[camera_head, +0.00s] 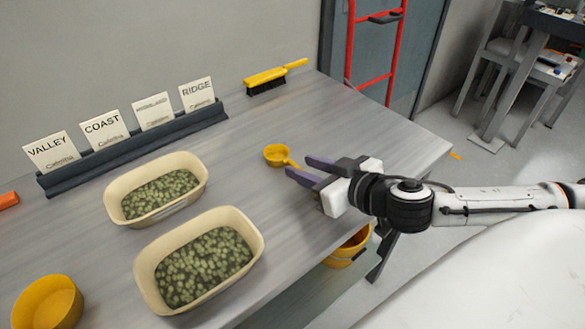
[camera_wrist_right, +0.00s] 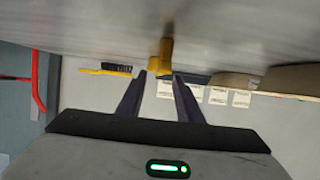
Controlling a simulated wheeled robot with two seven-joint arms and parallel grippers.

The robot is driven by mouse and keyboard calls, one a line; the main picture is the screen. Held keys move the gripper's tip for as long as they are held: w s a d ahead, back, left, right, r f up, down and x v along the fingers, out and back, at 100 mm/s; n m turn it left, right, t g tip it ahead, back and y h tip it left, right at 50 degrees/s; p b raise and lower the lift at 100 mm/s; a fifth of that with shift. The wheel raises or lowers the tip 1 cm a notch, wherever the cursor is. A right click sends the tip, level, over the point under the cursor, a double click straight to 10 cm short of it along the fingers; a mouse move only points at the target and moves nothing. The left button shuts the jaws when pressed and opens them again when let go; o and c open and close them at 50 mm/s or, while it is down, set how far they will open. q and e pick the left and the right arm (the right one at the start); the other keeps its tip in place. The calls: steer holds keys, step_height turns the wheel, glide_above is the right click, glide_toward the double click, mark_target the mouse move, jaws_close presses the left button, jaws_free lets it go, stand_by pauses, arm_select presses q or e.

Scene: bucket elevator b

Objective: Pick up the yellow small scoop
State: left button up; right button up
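The yellow small scoop (camera_head: 276,154) lies on the grey table, its round bowl at the left and its short handle pointing right toward my right gripper. My right gripper (camera_head: 306,168) is open, its two dark fingers pointing at the handle, with the tips close to the handle's end. In the right wrist view the scoop (camera_wrist_right: 160,67) shows just beyond and between the two spread fingertips (camera_wrist_right: 159,75). I cannot tell whether the fingers touch it. My left gripper is not in view.
Two cream tubs (camera_head: 113,192) (camera_head: 143,268) of green pieces stand left of the scoop. A larger yellow bowl (camera_head: 48,303) is at the lower left. A dark card rack (camera_head: 130,149) and a yellow brush (camera_head: 265,80) lie along the wall. A yellow bucket (camera_head: 352,247) is below the table edge.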

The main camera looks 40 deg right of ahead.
mark_target(296, 165)
steer(key=shift+x, duration=2.55)
steer(key=shift+f, duration=0.1)
steer(key=shift+c, duration=0.2)
jaws_close()
